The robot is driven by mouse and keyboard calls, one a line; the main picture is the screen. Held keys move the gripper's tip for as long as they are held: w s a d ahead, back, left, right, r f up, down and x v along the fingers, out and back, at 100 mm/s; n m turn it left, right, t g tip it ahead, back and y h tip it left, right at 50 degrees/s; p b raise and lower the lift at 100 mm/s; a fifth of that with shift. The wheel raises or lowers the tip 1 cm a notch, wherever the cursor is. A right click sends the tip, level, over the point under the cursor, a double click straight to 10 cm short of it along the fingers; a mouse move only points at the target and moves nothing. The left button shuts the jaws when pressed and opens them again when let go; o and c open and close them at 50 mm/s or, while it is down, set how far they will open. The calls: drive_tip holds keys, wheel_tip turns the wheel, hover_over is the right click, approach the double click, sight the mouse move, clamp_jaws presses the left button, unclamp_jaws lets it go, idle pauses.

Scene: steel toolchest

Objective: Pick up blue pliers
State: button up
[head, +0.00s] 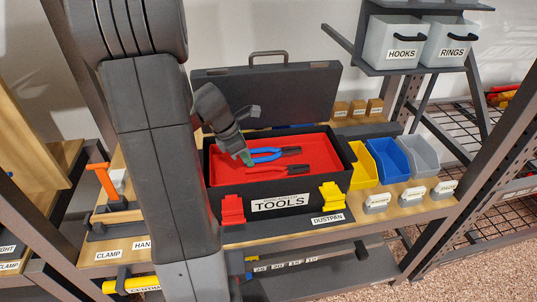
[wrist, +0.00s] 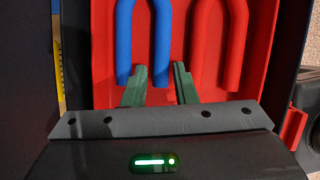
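The blue pliers (head: 277,153) lie in the red tray (head: 226,170) of the open black toolbox, dark jaws to the right in the head view. In the wrist view both blue handles (wrist: 125,40) point toward my gripper. My gripper (head: 247,159) has green fingers and is at the handle ends. In the wrist view the gripper (wrist: 160,72) is open. The right blue handle's end shows between the fingers, and the left finger overlaps the gap between the handles. I cannot tell whether the fingers touch the handles.
Red pliers (head: 267,169) lie close beside the blue ones; their handles (wrist: 236,45) are right of my right finger in the wrist view. The raised lid (head: 285,95) stands behind the tray. Yellow, blue and grey bins (head: 388,160) stand to the right.

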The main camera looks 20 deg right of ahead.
clamp_jaws()
drive_tip(key=shift+r, duration=0.15)
wheel_tip(320, 180, up, 7)
drive_tip(key=s, duration=0.1)
drive_tip(key=s+a, duration=0.2)
drive_tip(key=s, duration=0.7)
drive_tip(key=s+a, duration=0.3)
drive_tip(key=s, duration=0.6)
drive_tip(key=shift+a, duration=0.25)
